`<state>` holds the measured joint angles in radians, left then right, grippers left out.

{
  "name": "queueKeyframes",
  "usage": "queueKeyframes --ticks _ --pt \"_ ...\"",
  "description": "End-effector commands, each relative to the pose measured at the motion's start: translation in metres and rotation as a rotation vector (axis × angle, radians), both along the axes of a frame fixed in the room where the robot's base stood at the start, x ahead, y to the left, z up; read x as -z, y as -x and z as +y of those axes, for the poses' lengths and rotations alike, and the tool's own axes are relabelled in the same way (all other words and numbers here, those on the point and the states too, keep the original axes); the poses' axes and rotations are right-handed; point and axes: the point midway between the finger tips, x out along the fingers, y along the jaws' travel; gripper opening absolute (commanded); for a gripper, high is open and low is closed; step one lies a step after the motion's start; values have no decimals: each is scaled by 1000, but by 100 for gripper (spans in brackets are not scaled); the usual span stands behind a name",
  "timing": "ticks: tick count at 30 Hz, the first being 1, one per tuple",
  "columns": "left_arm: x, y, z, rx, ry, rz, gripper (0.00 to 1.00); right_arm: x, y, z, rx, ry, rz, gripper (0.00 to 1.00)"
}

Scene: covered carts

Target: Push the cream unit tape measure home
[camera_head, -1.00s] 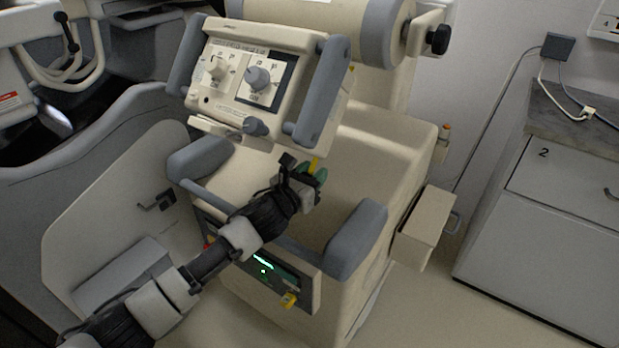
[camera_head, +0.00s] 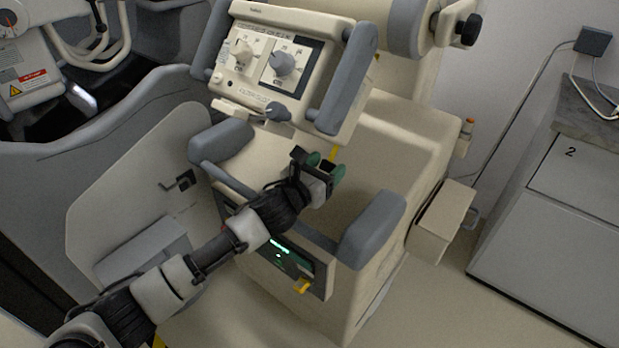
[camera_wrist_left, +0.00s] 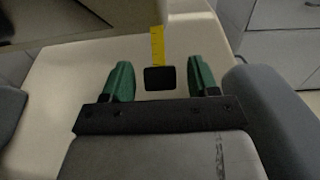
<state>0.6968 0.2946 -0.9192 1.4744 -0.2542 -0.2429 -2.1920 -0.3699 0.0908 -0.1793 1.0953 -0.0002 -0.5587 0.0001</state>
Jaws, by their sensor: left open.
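The tape measure shows as a yellow strip with dark markings (camera_wrist_left: 157,45) in the left wrist view, hanging below a cream edge. In the head view it is a short yellow piece (camera_head: 334,153) under the cream unit's control panel (camera_head: 275,60). My left gripper (camera_head: 326,165) is open, its green fingertips just in front of the strip. In the left wrist view the fingers (camera_wrist_left: 160,80) stand apart either side of a black block (camera_wrist_left: 159,78), below the strip's lower end. I cannot tell whether the block belongs to the tape. My right gripper is not in view.
Grey padded handles (camera_head: 372,230) stand right and left of my left arm on the cream unit. A cream side box (camera_head: 443,221) juts out at its right. A grey cabinet (camera_head: 560,220) is farther right. Bare floor lies between them.

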Motion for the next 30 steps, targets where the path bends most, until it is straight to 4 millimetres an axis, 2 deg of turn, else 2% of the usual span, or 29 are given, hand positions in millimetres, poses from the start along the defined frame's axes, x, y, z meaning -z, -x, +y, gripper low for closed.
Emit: queueKeyframes --ticks 1,3,12,23,24,27,30 --pt "0 9 8 -1 -2 1 60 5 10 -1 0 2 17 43" --pt "0 20 16 0 -3 0 60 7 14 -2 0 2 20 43" --pt "0 59 44 -1 -1 0 60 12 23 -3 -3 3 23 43" --pt "0 65 48 -1 0 0 60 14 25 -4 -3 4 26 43" --pt "0 65 48 -1 0 0 60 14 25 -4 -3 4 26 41" --pt "1 67 48 -10 28 25 60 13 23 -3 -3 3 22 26" --pt "9 77 50 -59 155 142 60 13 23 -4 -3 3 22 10"
